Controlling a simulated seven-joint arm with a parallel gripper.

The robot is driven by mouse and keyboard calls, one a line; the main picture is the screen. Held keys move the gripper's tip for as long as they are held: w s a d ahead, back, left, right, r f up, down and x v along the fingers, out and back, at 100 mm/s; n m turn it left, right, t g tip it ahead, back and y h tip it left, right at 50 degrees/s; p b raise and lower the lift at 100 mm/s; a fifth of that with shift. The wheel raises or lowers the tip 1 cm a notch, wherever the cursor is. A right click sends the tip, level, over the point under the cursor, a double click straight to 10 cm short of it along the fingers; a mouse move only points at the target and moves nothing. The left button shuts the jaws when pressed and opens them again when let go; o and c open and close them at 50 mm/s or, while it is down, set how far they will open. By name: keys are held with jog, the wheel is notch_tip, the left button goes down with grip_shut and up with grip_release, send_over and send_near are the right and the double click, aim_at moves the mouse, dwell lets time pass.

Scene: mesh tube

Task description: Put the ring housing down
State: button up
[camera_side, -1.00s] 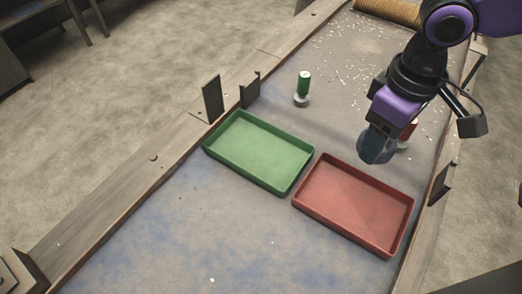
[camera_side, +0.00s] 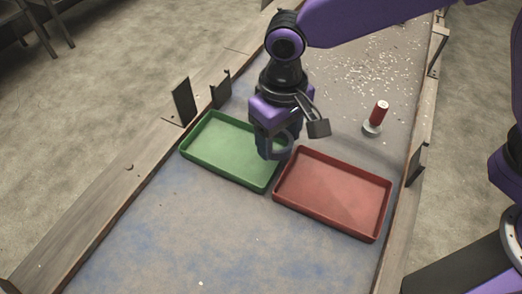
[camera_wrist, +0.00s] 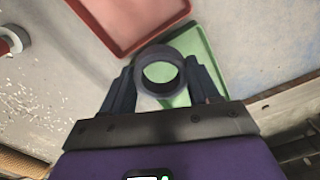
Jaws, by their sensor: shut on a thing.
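The ring housing is a dark grey ring; in the wrist view it (camera_wrist: 159,53) sits between both fingers, with green tray showing through its hole. My gripper (camera_wrist: 160,78) is shut on it. In the side view my gripper (camera_side: 275,142) holds the ring over the right end of the green tray (camera_side: 212,158), near the red tray (camera_side: 335,195). Its exact height over the tray is hard to tell. The green tray (camera_wrist: 205,62) and red tray (camera_wrist: 125,25) also show in the wrist view. Both trays look empty where visible.
White scraps (camera_side: 375,65) are scattered at the back. Dark upright plates (camera_side: 182,101) stand along the left edge, and another (camera_side: 416,165) on the right. The front surface is clear.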

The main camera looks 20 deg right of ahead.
aim_at(261, 164)
jog(key=a+f, duration=0.1)
jog(key=w+f, duration=0.1)
jog(key=w+a+f, duration=0.1)
jog(key=f, duration=0.1)
jog(key=shift+w+a, duration=0.1)
jog(key=shift+a, duration=0.2)
jog(key=shift+f, duration=1.5)
jog(key=shift+f, duration=0.1)
jog(key=o, duration=1.3)
notch_tip(261, 164, up, 12)
jog(key=shift+r, duration=0.1)
